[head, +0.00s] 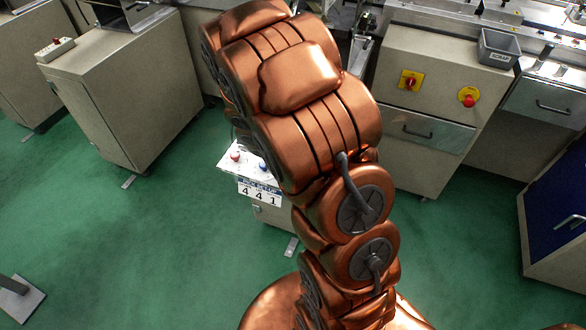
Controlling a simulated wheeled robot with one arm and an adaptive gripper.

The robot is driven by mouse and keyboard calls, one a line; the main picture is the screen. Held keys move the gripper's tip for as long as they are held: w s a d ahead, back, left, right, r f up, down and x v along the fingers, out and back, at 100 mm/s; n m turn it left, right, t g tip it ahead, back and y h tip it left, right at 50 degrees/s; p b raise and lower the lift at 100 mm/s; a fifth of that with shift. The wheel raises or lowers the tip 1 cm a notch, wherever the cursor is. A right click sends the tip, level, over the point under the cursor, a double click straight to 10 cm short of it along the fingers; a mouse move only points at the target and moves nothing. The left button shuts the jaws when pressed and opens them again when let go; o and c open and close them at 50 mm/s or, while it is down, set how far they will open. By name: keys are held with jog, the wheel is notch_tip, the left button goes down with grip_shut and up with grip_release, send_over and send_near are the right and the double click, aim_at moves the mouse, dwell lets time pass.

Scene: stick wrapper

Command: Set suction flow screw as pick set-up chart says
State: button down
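A small white chart (260,194) shows left of my copper arm, on the front of a low panel. Its large digits read 4 4 1, and the small print above them is hard to read. The pale panel (236,171) behind it carries a red knob (235,156) and a blue knob (263,165). My arm covers the panel's right side. I cannot make out the suction flow screw. My arm rises through the middle of the head view to the top edge, and my gripper does not show.
A beige cabinet (425,150) with a yellow-backed red switch (410,81) and a red stop button (468,97) stands right. A grey bin (498,50) sits above it. Another cabinet (130,95) stands left. A blue-fronted cabinet (565,225) is far right.

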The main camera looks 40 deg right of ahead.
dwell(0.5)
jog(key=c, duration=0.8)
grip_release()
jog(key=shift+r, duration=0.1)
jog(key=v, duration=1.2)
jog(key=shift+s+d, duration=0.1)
